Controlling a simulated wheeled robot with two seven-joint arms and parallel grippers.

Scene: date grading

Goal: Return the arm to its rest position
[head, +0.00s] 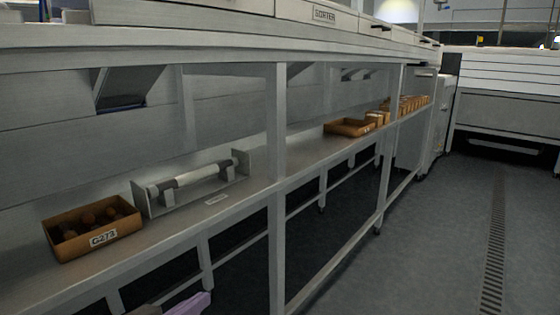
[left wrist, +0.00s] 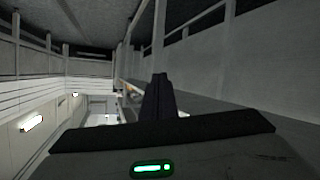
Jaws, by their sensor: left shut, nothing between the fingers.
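My left gripper (left wrist: 158,96) shows in the left wrist view as dark fingers closed together, with nothing between them. It is clear of the bench and touches nothing that I can see. In the head view only a small purple and brown shape (head: 188,304) shows at the bottom edge, below the shelf; I cannot tell which part of the arm it is. My right gripper is in neither view.
A long grey shelf (head: 245,189) runs along the left under the bench. It bears a box of dates labelled G273 (head: 97,239), a roller on a metal bracket (head: 197,178) and more brown boxes (head: 349,128) farther back. The floor (head: 427,235) at right is clear.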

